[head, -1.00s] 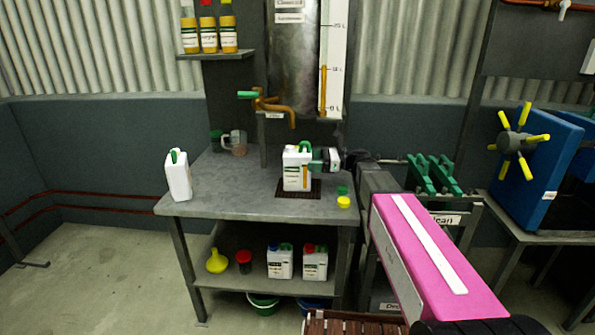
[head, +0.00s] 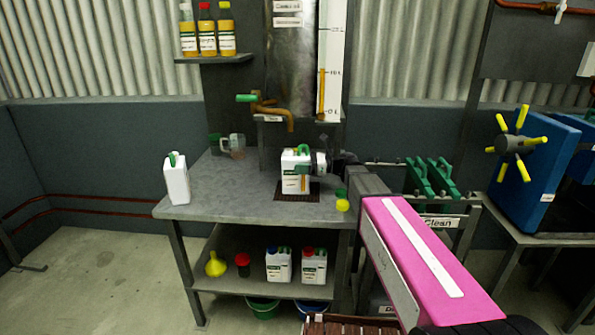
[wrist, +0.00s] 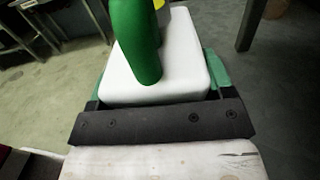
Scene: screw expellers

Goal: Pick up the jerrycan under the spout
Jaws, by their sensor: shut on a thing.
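The white jerrycan (head: 290,180) with a green handle and a label stands upright over the dark drip grate (head: 313,194) on the bench. It is below the brass spout (head: 290,124); I cannot tell whether its base touches the grate. My gripper (head: 312,163) reaches it from the right and is shut on it. In the wrist view the jerrycan (wrist: 187,70) sits between the green finger pads, its green handle (wrist: 138,45) towards me. Its lower part is hidden there.
Another white jerrycan (head: 176,183) stands at the bench's left end. A green cap (head: 340,193) and a yellow cap (head: 342,205) lie right of the grate. A clear jug (head: 236,147) stands behind. The lower shelf holds two jerrycans and a yellow funnel (head: 216,265). Bare bench lies to the left.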

